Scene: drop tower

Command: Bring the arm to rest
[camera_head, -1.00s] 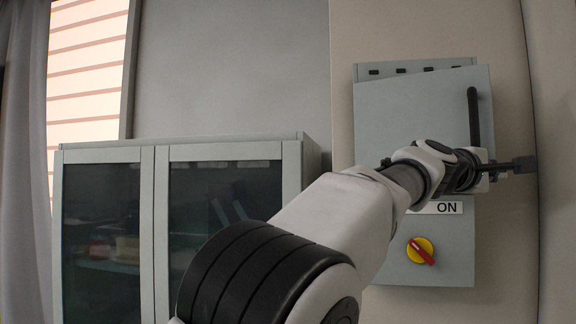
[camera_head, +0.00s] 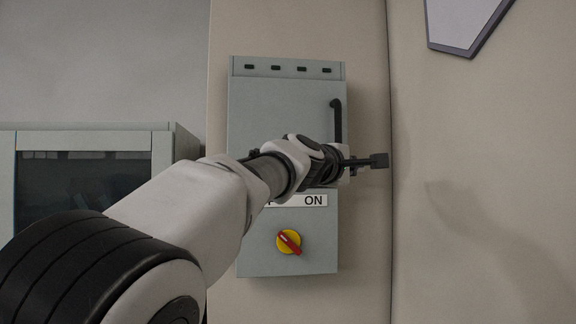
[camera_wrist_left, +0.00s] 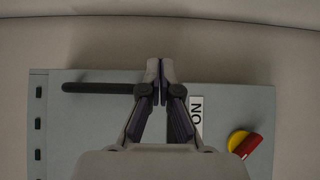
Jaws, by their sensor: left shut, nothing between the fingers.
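My left arm reaches in from the lower left in the head view. Its gripper (camera_head: 379,161) is in front of the right side of a grey wall box and points to the right, past the box's edge. In the left wrist view the left gripper (camera_wrist_left: 160,70) has its fingertips together, with nothing between them. The fingers appear over the grey box (camera_wrist_left: 230,100), and I cannot tell the gap to it. My right gripper is not in view.
The grey box (camera_head: 280,100) carries a black handle (camera_head: 337,120), an "ON" label (camera_head: 314,200) partly hidden by my arm, and a yellow knob with a red grip (camera_head: 289,241). A glass-fronted cabinet (camera_head: 160,150) stands at the left. The wall at the right is bare lower down.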

